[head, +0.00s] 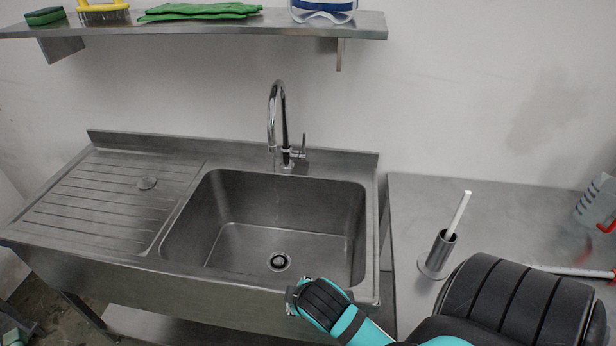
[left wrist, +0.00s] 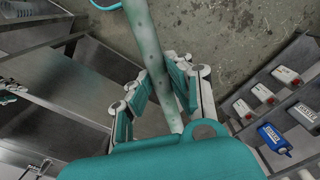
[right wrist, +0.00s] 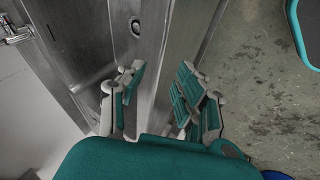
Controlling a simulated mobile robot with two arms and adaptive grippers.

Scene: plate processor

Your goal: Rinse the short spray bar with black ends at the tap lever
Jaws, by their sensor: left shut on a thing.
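My left gripper (left wrist: 176,88) is shut on a pale grey, speckled bar (left wrist: 150,50) in the left wrist view. The bar runs out of the top of that picture, and I cannot see black ends on it. The left gripper is outside the head view. The chrome tap (head: 278,115) with its side lever (head: 303,145) stands at the back of the sink (head: 200,215), and a faint thin stream seems to fall from its spout. My right gripper (head: 293,298) is at the sink's front edge. In the right wrist view (right wrist: 158,90) it is open and empty.
A steel holder (head: 438,254) with a white rod stands on the right-hand table (head: 420,200). A clear jug (head: 594,203) with a red handle is farther right. A shelf (head: 230,28) with gloves and goggles hangs above. The drainboard (head: 105,195) is clear except for a small round fitting.

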